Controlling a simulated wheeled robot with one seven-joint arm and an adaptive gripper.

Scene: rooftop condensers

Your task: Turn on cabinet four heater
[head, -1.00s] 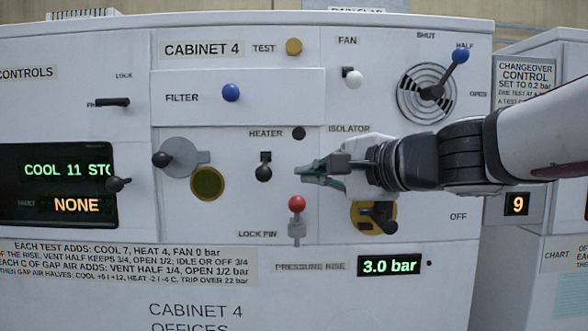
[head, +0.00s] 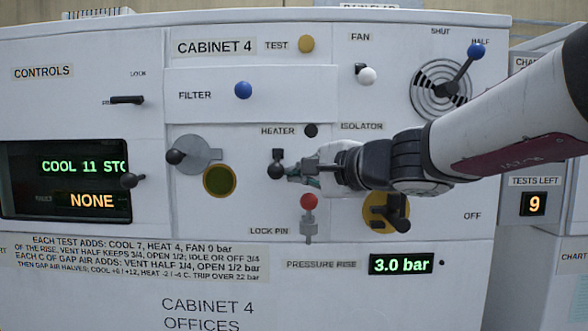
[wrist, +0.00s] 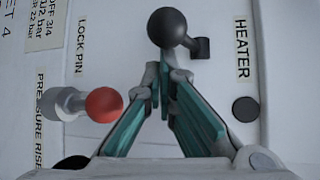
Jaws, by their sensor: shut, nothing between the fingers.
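The heater lever (head: 276,171) on the cabinet 4 panel has a black ball knob and hangs down from its pivot, below the HEATER label (head: 278,131). The dark round lamp (head: 311,130) beside the label looks unlit. My gripper (head: 292,173) is shut and empty, its fingertips just right of the knob in the head view. In the wrist view, the closed green-padded fingertips (wrist: 165,72) point at the knob (wrist: 167,27) and lie very near it; I cannot tell whether they touch.
The red-knobbed lock pin (head: 308,202) is just below my gripper; it shows close to the fingers in the wrist view (wrist: 104,105). The isolator handle (head: 397,212) sits below my wrist. A black-knobbed lever (head: 176,157) is left. The pressure display (head: 401,264) reads 3.0 bar.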

